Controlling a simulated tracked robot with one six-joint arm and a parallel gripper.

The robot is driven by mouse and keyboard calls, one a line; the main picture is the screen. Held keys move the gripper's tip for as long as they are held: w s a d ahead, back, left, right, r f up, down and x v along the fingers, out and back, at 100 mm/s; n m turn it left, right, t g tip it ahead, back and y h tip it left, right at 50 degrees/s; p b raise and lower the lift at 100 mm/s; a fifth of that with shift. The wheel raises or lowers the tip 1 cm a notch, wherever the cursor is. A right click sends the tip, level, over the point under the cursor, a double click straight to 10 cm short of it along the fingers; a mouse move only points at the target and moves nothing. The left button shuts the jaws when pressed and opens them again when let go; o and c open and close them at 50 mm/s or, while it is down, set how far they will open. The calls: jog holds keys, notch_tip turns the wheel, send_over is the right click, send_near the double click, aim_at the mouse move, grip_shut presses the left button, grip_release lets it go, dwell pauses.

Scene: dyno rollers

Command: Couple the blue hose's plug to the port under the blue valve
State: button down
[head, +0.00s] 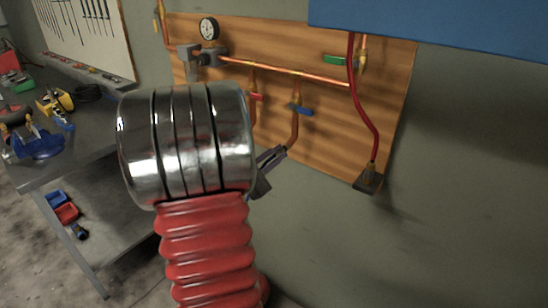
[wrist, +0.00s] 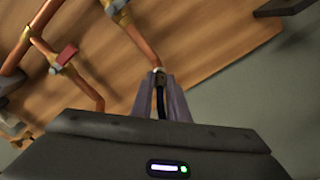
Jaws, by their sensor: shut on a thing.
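The blue valve (head: 300,109) sits on a copper pipe on the wooden board in the head view. Its pipe bends down and left to the port, which shows as the pipe end (wrist: 157,72) in the wrist view. My gripper (head: 281,153) is at this pipe end; in the wrist view its fingers (wrist: 160,92) are shut on a narrow dark plug (wrist: 160,98). The plug lies in line with the pipe end and very close to it. I cannot tell whether they are joined. The blue hose is hidden behind my gripper and arm.
A red valve (head: 256,97) is left of the blue one, a green valve (head: 336,60) up right. A red hose (head: 364,105) hangs to a dark bracket (head: 370,179). A gauge (head: 208,28) is at upper left. A cluttered workbench (head: 75,150) stands left; bare wall is right.

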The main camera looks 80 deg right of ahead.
jog(key=shift+d, duration=0.1)
jog(key=c, duration=1.6)
grip_release()
jog(key=shift+c, duration=0.2)
jog(key=v, duration=1.4)
jog(key=shift+d, duration=0.1)
